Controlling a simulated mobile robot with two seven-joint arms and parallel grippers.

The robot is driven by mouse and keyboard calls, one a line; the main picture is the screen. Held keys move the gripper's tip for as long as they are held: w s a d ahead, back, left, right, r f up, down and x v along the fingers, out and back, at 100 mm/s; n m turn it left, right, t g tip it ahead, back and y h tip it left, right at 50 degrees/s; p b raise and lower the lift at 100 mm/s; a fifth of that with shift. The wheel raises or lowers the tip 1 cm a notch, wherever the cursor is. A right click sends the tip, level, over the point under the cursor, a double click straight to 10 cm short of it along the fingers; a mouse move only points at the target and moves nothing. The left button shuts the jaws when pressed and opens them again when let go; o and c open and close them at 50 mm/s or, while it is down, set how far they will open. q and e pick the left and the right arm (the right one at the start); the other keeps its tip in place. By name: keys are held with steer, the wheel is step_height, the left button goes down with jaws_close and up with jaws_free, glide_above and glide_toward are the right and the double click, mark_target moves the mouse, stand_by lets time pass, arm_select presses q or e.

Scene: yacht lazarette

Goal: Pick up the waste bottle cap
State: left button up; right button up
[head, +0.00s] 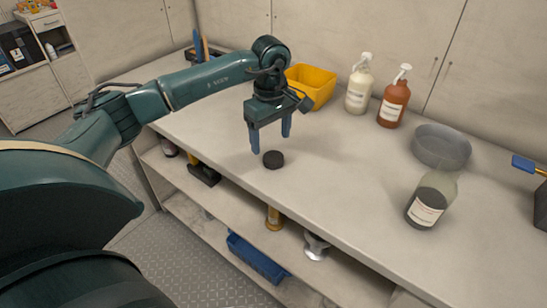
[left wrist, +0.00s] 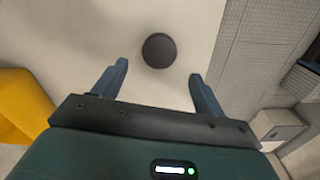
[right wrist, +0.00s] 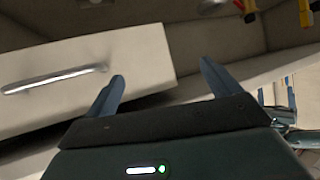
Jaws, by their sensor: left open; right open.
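The waste bottle cap (head: 273,159) is a small dark round disc lying on the pale bench top. In the left wrist view the cap (left wrist: 159,50) lies just beyond my fingertips, between their lines. My left gripper (head: 271,144) is open and empty above the bench, pointing down, close to the cap. A bottle with dark contents (head: 427,205) stands on the bench to the right; whether it has a cap on is unclear. My right gripper (right wrist: 160,85) is open and empty in the right wrist view, facing a pale drawer front; it is not seen in the head view.
A yellow bin (head: 311,87), a white pump bottle (head: 358,88) and a brown pump bottle (head: 394,100) stand along the back of the bench. A grey translucent round dish (head: 441,148) is at the right. A blue tray (head: 256,259) sits on the lower shelf. The bench middle is clear.

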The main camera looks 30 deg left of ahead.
mark_target(273, 156)
arm_select(q)
steer(key=shift+d+f+p, duration=0.1)
steer(key=shift+f+p, duration=0.4)
steer(key=shift+f, duration=2.2)
steer(key=c, duration=1)
